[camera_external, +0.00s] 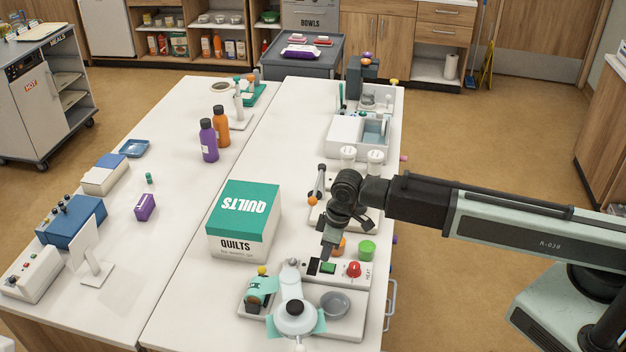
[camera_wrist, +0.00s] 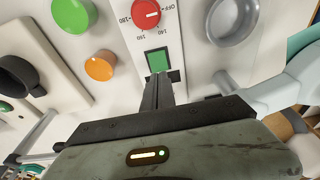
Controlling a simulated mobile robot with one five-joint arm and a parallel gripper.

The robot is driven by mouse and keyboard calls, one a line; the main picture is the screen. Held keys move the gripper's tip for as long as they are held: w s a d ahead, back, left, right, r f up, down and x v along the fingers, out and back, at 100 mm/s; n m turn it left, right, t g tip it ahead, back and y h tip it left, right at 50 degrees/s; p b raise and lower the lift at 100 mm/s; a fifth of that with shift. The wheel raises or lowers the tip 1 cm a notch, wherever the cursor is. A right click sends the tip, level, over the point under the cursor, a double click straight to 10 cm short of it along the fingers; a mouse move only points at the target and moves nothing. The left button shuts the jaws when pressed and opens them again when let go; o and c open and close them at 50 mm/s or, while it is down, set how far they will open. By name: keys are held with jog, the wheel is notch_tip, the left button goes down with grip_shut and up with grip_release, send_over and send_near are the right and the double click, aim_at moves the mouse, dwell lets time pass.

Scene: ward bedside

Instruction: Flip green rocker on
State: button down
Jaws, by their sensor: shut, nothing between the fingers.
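The green rocker (camera_external: 328,267) sits on a white control panel, left of a red knob (camera_external: 354,269) marked HEAT. In the wrist view the green rocker (camera_wrist: 157,60) lies just beyond my fingertips, below the red knob (camera_wrist: 146,14) with its OFF and number marks. My gripper (camera_external: 324,254) points down over the panel, close to the rocker. In the wrist view my gripper (camera_wrist: 160,77) is shut and empty, its tips at the rocker's near edge. I cannot tell whether they touch it. Which way the rocker is tipped is unclear.
A grey bowl (camera_external: 335,304) and a white appliance (camera_external: 294,317) are in front. A QUILTS box (camera_external: 240,225) stands to the left. The white table between the box and the bottles is clear.

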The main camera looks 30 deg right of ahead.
aim_at(321, 267)
jog(key=f, duration=0.1)
jog(key=f+b, duration=0.1)
jog(key=shift+w+a+f, duration=0.15)
jog(key=shift+w+f, duration=0.05)
jog(key=shift+f, duration=0.1)
jog(key=shift+r, duration=0.1)
jog(key=shift+w+a+f+g+h, duration=0.1)
jog(key=shift+a+f+g+h, duration=0.05)
jog(key=shift+f+g+h, duration=0.15)
jog(key=shift+s+d+r, duration=0.2)
jog(key=shift+s+d, duration=0.45)
